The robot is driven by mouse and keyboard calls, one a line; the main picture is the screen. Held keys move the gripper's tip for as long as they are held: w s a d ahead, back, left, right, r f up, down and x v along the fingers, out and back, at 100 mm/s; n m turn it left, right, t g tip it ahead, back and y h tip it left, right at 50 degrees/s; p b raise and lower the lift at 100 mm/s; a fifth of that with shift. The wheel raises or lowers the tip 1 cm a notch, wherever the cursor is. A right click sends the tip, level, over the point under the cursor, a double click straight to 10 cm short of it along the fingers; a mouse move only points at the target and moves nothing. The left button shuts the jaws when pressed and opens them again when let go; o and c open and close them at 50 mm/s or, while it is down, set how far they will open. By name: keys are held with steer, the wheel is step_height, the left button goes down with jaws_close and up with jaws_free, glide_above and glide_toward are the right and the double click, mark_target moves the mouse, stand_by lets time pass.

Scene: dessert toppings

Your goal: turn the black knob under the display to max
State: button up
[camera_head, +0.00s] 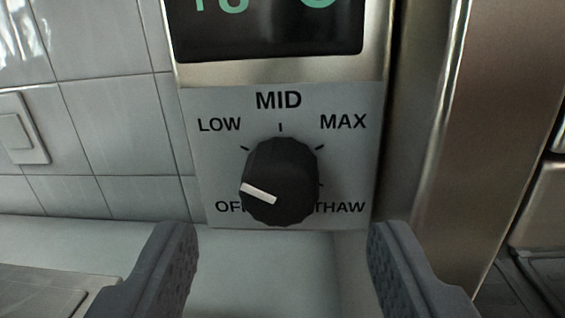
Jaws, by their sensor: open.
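The black knob (284,178) sits on a light grey panel (212,156) marked OFF, LOW, MID, MAX and THAW. Its white pointer (260,193) is at the lower left, by OFF. The MAX label (343,122) is at the knob's upper right. The dark display (270,28) with green characters is above, cut by the top edge. My gripper (280,262) is open and empty. Its two dark fingers are wide apart at the bottom of the view, one on each side of the knob and lower than it in the picture. They do not touch it.
A tiled wall (100,110) with a wall switch (18,130) is on the left. A brownish metal appliance side (480,130) stands close on the right. A pale surface (262,275) shows below the panel, between the fingers.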

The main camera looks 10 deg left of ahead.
mark_target(280, 201)
steer(key=shift+w+a, duration=0.15)
steer(key=shift+w, duration=1.8)
steer(key=c, duration=1)
steer(key=shift+o, duration=0.2)
steer(key=shift+a, duration=0.2)
steer(key=shift+d, duration=0.15)
